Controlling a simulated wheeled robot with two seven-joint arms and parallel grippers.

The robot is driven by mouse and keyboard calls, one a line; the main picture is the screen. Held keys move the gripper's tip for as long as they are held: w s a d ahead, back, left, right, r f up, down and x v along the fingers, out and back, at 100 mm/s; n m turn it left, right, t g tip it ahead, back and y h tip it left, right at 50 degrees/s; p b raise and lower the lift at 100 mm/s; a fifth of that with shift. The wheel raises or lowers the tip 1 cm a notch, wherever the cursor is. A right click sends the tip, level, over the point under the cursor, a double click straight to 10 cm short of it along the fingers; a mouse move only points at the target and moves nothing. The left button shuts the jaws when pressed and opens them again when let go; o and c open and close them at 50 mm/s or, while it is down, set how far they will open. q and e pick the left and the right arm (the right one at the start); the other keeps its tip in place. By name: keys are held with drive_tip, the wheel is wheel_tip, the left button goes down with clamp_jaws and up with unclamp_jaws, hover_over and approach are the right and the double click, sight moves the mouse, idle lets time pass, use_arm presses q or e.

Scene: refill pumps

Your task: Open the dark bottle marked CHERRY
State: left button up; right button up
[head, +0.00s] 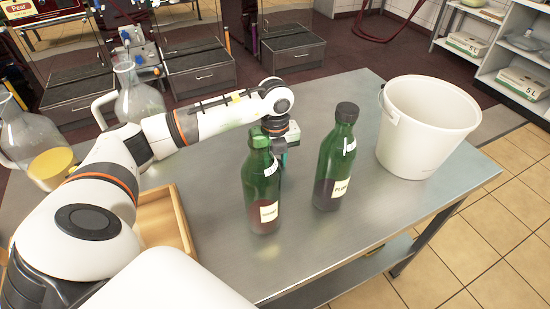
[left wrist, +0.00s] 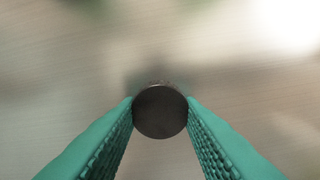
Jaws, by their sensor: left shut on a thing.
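Two green glass bottles with dark contents stand upright on the steel table. The left bottle (head: 263,195) has a pale label that looks like CHERRY, though the letters are small. Its green neck top is bare of a cap. The other bottle (head: 335,165) has a label reading PLUM and wears a dark cap (head: 347,112). My left gripper (left wrist: 160,112) is shut on a round dark cap (left wrist: 160,111), held between its teal fingers. In the head view this gripper is just behind and right of the left bottle's neck, partly hidden by it. My right gripper is not in view.
A white bucket (head: 424,130) stands on the table's right. A wooden tray (head: 166,220) is at the left, partly behind my left arm. Glass jugs (head: 137,97) stand further left. The table's front middle (head: 310,255) is clear.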

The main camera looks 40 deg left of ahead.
use_arm(q)
drive_tip(key=o, duration=0.6)
drive_tip(key=shift+f, duration=0.15)
drive_tip(key=o, duration=0.5)
